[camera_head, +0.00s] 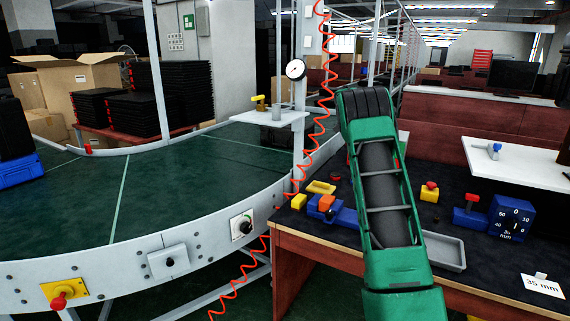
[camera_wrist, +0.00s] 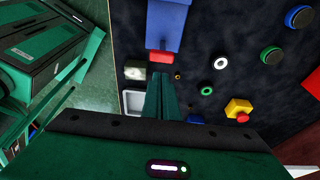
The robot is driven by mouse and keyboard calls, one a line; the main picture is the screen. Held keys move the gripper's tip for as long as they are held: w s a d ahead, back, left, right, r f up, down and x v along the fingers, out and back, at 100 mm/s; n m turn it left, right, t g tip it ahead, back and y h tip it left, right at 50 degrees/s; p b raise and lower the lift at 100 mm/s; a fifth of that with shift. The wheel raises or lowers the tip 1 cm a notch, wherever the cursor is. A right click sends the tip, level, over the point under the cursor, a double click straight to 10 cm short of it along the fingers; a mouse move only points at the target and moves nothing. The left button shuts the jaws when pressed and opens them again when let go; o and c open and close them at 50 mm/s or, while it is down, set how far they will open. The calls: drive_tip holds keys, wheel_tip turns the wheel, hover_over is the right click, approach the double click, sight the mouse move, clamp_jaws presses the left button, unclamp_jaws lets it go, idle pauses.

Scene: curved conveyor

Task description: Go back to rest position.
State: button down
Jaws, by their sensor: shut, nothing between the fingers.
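My gripper (camera_wrist: 163,82) shows in the wrist view with its green fingers together and nothing between them. It is over the dark work mat (camera_wrist: 205,30), with a blue block with a red end (camera_wrist: 165,25) just beyond the fingertips. In the head view my green arm reaches up in front of the workbench (camera_head: 300,243), and I cannot make out the fingers there. My gripper's height above the mat is hard to tell.
A grey tray (camera_head: 445,250), a yellow block with a red button (camera_head: 429,192) and a blue gauge box (camera_head: 512,218) stand on the bench. The curved green conveyor (camera_head: 190,180) at left is empty nearby. A post with a dial (camera_head: 295,69) and a coiled red hose (camera_head: 326,90) stand between.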

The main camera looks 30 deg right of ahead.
drive_tip(key=shift+r, duration=0.1)
drive_tip(key=s+a+r+n+t, duration=0.1)
drive_tip(key=s+a+r+n, duration=0.3)
drive_tip(key=s+a+n, duration=0.35)
drive_tip(key=s+a+r+n, duration=0.3)
drive_tip(key=s+a+n, duration=0.1)
drive_tip(key=s+a, duration=0.6)
drive_tip(key=s+a+f+n, duration=0.4)
drive_tip(key=s+a+n, duration=0.2)
drive_tip(key=s+a, duration=0.2)
drive_tip(key=s+a+f+n+t+y, duration=0.1)
drive_tip(key=s+a+f+n, duration=0.3)
drive_tip(key=s, duration=0.9)
drive_tip(key=a+n, duration=0.2)
drive_tip(key=a, duration=0.2)
drive_tip(key=shift+a+t+y, duration=0.15)
drive_tip(key=shift+t+y, duration=0.15)
drive_tip(key=shift+w+f, duration=0.3)
drive_tip(key=shift+w, duration=0.3)
